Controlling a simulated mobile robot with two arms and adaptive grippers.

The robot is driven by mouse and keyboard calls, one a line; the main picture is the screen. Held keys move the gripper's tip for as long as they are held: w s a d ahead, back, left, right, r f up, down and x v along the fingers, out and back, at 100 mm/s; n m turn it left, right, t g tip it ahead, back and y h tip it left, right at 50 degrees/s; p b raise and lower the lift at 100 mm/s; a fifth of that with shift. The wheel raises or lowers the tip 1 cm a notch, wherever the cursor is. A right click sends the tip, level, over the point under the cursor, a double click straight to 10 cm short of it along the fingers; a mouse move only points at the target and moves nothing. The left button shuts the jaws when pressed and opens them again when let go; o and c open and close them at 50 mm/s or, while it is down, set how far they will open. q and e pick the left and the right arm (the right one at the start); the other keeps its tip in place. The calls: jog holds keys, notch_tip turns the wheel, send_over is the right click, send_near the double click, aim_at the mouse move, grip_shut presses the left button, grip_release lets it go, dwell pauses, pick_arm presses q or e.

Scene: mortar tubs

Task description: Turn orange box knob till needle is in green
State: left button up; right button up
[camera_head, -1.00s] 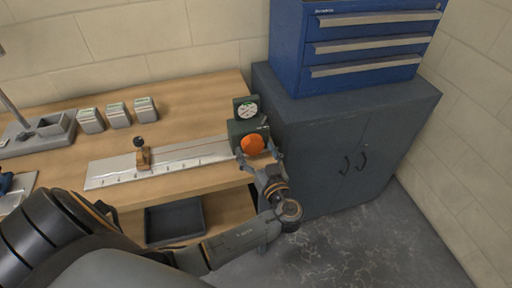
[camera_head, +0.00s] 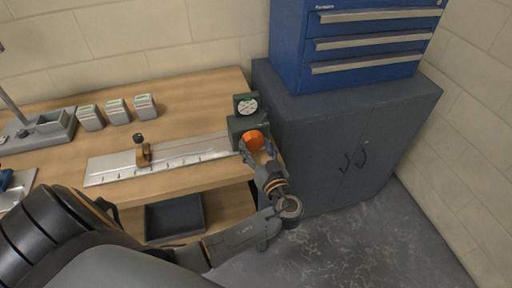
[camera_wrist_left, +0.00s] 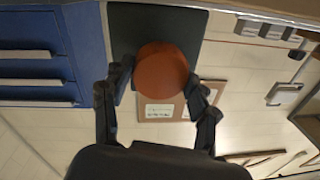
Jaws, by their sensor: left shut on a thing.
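A round orange knob (camera_head: 253,140) is on the front of a dark green box (camera_head: 237,127) at the right end of the workbench. A round white dial (camera_head: 247,106) sits above the box; its needle and coloured zones are too small to read. My left gripper (camera_head: 258,149) is shut on the orange knob, one finger on each side. In the left wrist view the knob (camera_wrist_left: 162,70) is between the two fingers (camera_wrist_left: 160,92), in front of the box's dark face. My right gripper is not in view.
A metal ruler plate (camera_head: 165,160) with a small wooden block lies left of the box. Several small boxes (camera_head: 117,111) stand further back. A blue drawer unit (camera_head: 350,45) on a grey cabinet (camera_head: 335,140) is close on the right. Open floor lies in front.

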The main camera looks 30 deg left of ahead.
pick_arm(q)
jog(key=shift+f+m+b, duration=0.1)
jog(key=shift+m+b, duration=0.35)
jog(key=shift+m, duration=0.75)
jog(key=m, duration=0.2)
jog(key=shift+m, duration=0.4)
jog(key=m, duration=0.2)
jog(key=shift+m+t+b, duration=0.3)
jog(key=shift+m+b, duration=0.05)
jog(key=shift+m, duration=0.05)
jog(key=m, duration=0.3)
jog(key=m+p, duration=0.1)
jog(key=m, duration=0.2)
jog(key=shift+m+t, duration=0.3)
jog(key=shift+m, duration=0.1)
jog(key=shift+s+a+m+t+p, duration=0.1)
jog(key=shift+m+t+p, duration=0.4)
jog(key=shift+m, duration=1.5)
jog(key=shift+f, duration=0.1)
